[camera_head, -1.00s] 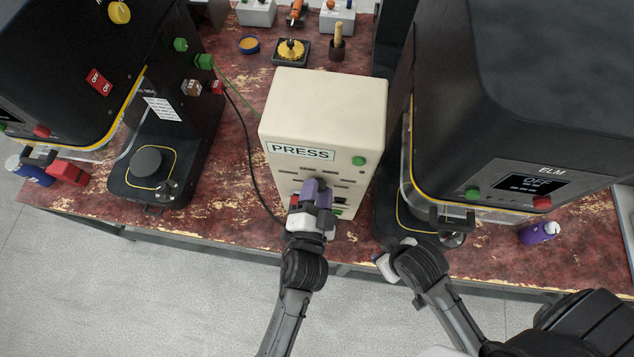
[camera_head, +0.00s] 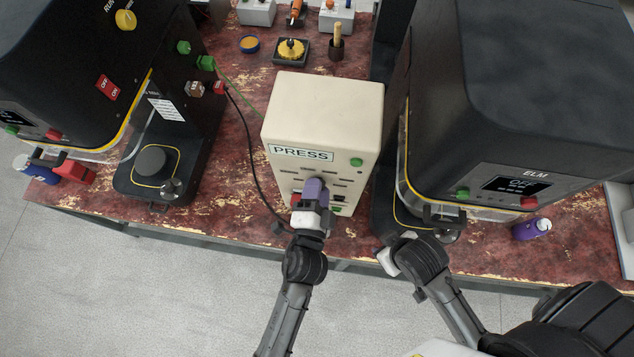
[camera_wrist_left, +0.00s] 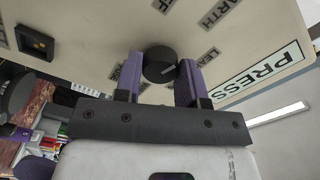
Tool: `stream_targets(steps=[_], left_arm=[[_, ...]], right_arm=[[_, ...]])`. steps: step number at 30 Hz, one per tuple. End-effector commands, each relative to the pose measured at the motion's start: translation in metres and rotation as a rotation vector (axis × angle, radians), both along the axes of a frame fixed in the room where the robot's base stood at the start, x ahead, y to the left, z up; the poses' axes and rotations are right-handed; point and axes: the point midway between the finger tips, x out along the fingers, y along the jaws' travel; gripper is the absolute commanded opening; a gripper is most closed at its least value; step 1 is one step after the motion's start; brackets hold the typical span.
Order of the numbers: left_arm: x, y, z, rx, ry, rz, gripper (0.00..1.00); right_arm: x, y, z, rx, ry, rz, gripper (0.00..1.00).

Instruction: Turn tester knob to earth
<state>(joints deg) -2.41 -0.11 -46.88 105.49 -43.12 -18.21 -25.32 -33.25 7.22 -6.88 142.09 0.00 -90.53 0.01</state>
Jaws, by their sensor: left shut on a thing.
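The tester is a cream box (camera_head: 325,110) with a PRESS label on its front, standing on the bench. In the left wrist view its panel appears upside down, with a round black knob (camera_wrist_left: 158,65) bearing a pale mark. An EARTH label (camera_wrist_left: 218,12) and a partly hidden label starting LEA (camera_wrist_left: 205,55) sit near the knob. My left gripper (camera_head: 313,188) is at the front panel, its purple fingers shut on the knob's two sides, as the left wrist view (camera_wrist_left: 160,80) shows. My right gripper (camera_head: 388,262) hangs low by the bench's front edge; its fingers cannot be made out.
A large black machine marked ELM (camera_head: 520,110) stands close on the right, and another black machine (camera_head: 70,70) on the left. A dark cable (camera_head: 245,140) runs left of the tester. A purple bottle (camera_head: 532,229) lies at the right. Small items stand behind the tester.

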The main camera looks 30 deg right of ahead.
Motion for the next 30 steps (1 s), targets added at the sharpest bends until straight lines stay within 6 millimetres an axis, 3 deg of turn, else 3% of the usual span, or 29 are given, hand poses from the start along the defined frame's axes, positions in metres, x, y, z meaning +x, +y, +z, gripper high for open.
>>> stream_targets(steps=[4,5,12,23,30], left_arm=[[0.0,0.0,-0.001,0.0,0.002,0.0,0.13],[0.0,0.0,-0.001,0.0,0.002,0.0,0.39],[0.0,0.0,0.0,-0.001,0.002,0.0,0.62],[-0.006,0.004,-0.001,-0.001,0.002,0.0,0.63],[-0.039,0.027,-0.002,-0.001,0.005,0.001,0.63]], right_arm=[[0.0,0.001,0.0,0.003,0.0,-0.002,0.43],[0.0,0.001,0.0,0.004,0.001,-0.002,0.43],[0.0,0.003,0.0,0.009,0.0,-0.005,0.43],[0.0,0.003,0.0,0.009,0.0,-0.006,0.43],[0.0,0.001,-0.001,0.004,0.0,-0.003,0.43]])
